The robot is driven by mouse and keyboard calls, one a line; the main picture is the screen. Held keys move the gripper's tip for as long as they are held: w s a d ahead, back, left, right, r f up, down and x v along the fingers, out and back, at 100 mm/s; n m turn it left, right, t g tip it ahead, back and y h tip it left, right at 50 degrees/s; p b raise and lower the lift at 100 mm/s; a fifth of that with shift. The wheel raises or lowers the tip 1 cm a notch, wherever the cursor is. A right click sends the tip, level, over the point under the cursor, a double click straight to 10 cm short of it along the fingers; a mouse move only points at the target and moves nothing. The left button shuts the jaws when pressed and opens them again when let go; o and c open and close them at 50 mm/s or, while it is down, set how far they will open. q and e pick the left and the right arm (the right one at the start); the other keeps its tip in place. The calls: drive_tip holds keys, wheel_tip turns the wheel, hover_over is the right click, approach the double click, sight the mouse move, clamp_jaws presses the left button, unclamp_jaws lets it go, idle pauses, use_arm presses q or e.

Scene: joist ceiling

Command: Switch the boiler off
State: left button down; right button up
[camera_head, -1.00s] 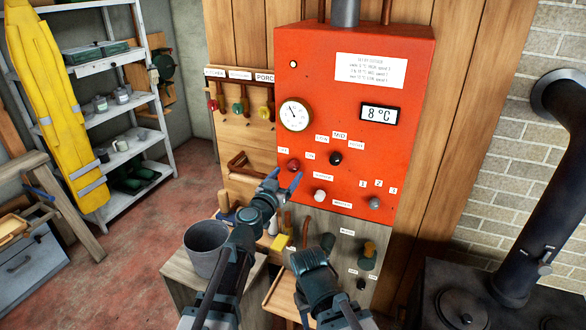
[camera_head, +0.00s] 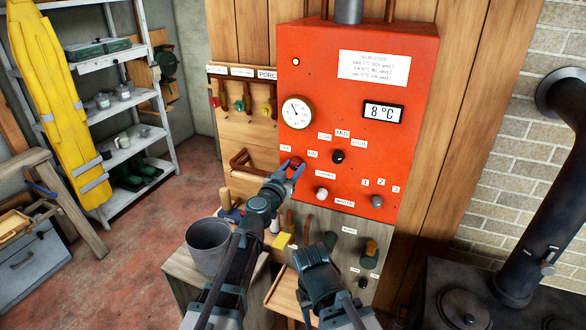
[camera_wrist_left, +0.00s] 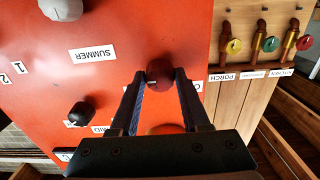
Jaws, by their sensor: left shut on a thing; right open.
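The boiler (camera_head: 415,75) is a red-orange box on a wooden wall, with a round gauge (camera_head: 297,111) and a display (camera_head: 382,111) reading 8 °C. A dark red knob sits at the left of its panel, with small labels above it. My left gripper (camera_head: 291,171) is at this knob. In the left wrist view, the knob (camera_wrist_left: 160,73) is between the blue fingertips, which are shut on it.
A black knob (camera_head: 337,157), white knob (camera_head: 321,194) and grey knob (camera_head: 376,201) are nearby on the panel. Coloured valves (camera_head: 244,104) hang at the left. A bucket (camera_head: 208,245) stands below left; a stove (camera_head: 465,305) with a black pipe is at right.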

use_arm(q)
drive_tip(key=shift+n, duration=0.3)
drive_tip(key=n, duration=1.3)
drive_tip(key=shift+n, duration=2)
drive_tip(key=shift+s, duration=0.1)
drive_tip(key=shift+c, duration=1.9)
unclamp_jaws()
